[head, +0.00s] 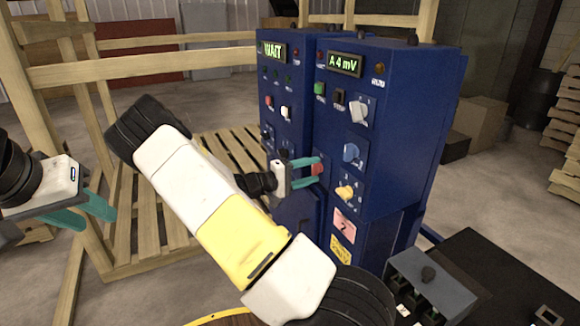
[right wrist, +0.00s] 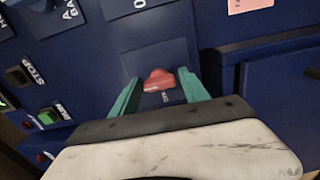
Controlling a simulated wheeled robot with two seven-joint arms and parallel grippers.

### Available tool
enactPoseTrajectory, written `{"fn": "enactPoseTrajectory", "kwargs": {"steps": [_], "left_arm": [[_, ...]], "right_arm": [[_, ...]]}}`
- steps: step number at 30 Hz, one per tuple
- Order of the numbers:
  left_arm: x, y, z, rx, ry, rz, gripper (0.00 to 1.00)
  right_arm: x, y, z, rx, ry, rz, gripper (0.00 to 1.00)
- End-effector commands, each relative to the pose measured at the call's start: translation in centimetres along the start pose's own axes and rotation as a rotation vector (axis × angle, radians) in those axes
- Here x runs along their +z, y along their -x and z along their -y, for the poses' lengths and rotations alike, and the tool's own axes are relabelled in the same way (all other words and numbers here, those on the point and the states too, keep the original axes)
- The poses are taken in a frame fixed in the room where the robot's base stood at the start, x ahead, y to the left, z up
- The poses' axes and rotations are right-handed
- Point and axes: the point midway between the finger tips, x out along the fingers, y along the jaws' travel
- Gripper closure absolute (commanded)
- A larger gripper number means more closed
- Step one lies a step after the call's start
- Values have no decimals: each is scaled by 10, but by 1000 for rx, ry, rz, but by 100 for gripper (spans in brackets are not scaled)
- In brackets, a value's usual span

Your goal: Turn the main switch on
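The red main switch knob (head: 318,169) is on the front of the right blue cabinet (head: 392,130). In the right wrist view the red knob (right wrist: 158,79) sits on a square blue plate with a "0" mark near it. My right gripper (head: 312,171) is at the cabinet front, its teal fingers on either side of the knob. In the right wrist view the right gripper (right wrist: 157,80) is open, with a visible gap between each finger and the knob. My left gripper (head: 96,212) is far left, away from the cabinets, its two teal fingers apart and nothing seen between them.
The right cabinet's display (head: 345,64) reads "A 4 mV"; the left one's (head: 272,52) reads "WAIT". A wooden pallet (head: 215,150) and railing stand behind.

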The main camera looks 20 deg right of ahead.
Motion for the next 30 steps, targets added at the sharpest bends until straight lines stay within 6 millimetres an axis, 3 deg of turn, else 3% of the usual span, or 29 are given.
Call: {"fn": "enactPoseTrajectory", "kwargs": {"steps": [12,24,30], "left_arm": [[0,0,0,0,0,0,64],[0,0,0,0,0,0,64],[0,0,0,0,0,0,64]], "right_arm": [[0,3,0,1,1,-1,35],[-1,65,0,1,0,-3,35],[0,78,0,1,1,-1,35]]}}
